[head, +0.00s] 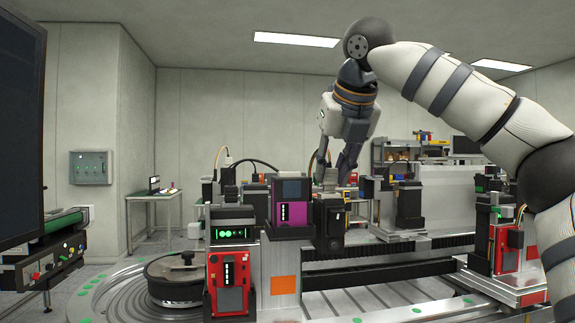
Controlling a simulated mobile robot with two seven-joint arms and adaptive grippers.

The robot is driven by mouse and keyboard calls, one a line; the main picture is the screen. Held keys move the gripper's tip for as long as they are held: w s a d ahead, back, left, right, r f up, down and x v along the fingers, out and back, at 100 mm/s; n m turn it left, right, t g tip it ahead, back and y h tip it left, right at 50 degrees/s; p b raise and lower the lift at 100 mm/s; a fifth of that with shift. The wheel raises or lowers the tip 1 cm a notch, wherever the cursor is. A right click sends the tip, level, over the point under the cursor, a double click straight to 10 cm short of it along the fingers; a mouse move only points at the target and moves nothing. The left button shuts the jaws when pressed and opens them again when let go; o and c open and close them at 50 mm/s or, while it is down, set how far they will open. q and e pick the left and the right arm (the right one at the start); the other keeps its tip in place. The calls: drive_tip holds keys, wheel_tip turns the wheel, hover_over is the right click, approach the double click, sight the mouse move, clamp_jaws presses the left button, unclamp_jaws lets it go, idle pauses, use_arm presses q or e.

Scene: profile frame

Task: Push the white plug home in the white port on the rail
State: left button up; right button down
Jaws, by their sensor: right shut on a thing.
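My right gripper (332,172) reaches down from the upper right, fingers pointing downward above the rail (390,245). Its fingers are shut on a small pale grey-white piece (329,180), which looks like the white plug. The piece is just over a black module (330,222) standing at the rail. Whether it touches the module or sits partly in a port there I cannot tell at this size. The white port itself cannot be made out; the fingers and the module may hide it. My left gripper is not in view.
A purple-and-black module (291,203) stands close left of the black one. Red modules (230,282) stand at front left and right (503,248). A black round pan-like part (178,278) lies at left. A dark screen (20,120) fills the left edge.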

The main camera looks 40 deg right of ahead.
drive_tip(key=shift+f, duration=0.75)
drive_tip(key=c, duration=1.2)
unclamp_jaws()
drive_tip(key=shift+c, duration=0.2)
drive_tip(key=v, duration=0.7)
drive_tip(key=shift+r, duration=0.15)
drive_tip(key=shift+s+a, duration=0.15)
